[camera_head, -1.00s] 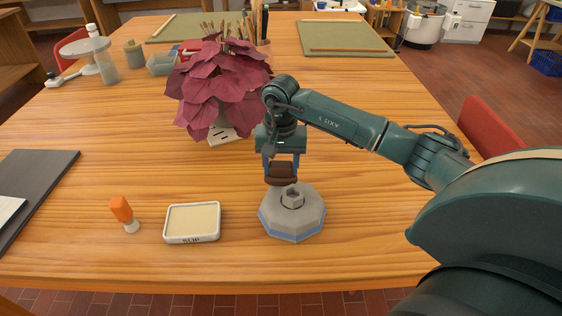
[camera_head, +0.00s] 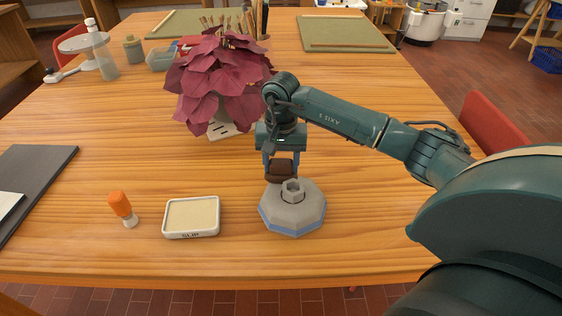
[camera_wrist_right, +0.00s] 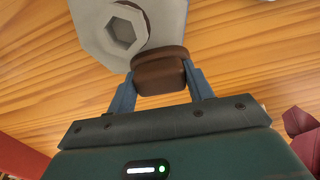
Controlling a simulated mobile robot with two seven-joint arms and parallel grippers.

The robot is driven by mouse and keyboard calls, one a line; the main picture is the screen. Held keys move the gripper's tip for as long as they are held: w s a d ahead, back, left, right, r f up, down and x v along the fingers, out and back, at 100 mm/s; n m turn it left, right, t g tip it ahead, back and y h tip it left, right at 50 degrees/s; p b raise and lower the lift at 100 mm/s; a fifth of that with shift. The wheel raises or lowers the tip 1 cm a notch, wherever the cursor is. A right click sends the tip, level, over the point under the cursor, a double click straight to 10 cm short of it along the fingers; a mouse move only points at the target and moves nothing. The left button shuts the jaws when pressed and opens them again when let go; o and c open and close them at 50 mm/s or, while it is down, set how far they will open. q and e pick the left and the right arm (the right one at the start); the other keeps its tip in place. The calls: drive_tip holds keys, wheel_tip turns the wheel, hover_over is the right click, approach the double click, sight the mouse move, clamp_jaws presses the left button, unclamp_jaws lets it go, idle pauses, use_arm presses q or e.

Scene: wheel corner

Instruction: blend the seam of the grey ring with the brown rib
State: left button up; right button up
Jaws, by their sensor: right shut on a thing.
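The grey ring (camera_head: 292,191) sits on top of a grey faceted stand with a blue lower edge (camera_head: 292,214). In the right wrist view the ring (camera_wrist_right: 124,32) shows a six-sided hole. My right gripper (camera_head: 281,174) is shut on the brown rib (camera_head: 280,171), just behind the ring. In the right wrist view the blue fingers (camera_wrist_right: 160,88) hold the rib (camera_wrist_right: 160,74) from both sides, and its far edge lies against or very close to the ring's side. Whether they touch I cannot tell. The seam is not visible. My left gripper is not in view.
A slip tray (camera_head: 191,217) and an orange-handled tool (camera_head: 122,208) stand left of the stand. A plant with dark red leaves (camera_head: 219,80) is behind the gripper. A dark board (camera_head: 30,180) lies far left. The table right of the stand is clear.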

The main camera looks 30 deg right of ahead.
drive_tip(key=shift+s+d+r, duration=0.1)
drive_tip(key=shift+s+d, duration=0.35)
drive_tip(key=shift+d, duration=0.15)
drive_tip(key=shift+s+d, duration=0.4)
drive_tip(key=shift+d, duration=0.2)
drive_tip(key=shift+s+d+b, duration=0.3)
drive_tip(key=shift+s+d, duration=0.15)
drive_tip(key=shift+d, duration=0.2)
drive_tip(key=shift+s+d+b, duration=0.3)
drive_tip(key=shift+s+d, duration=0.15)
drive_tip(key=shift+d, duration=0.15)
drive_tip(key=shift+w+a+b, duration=0.2)
drive_tip(key=shift+w+a, duration=0.25)
drive_tip(key=shift+a, duration=0.2)
drive_tip(key=shift+w+a+b, duration=0.15)
drive_tip(key=shift+w+a, duration=0.3)
drive_tip(key=shift+a, duration=0.2)
drive_tip(key=shift+a, duration=0.1)
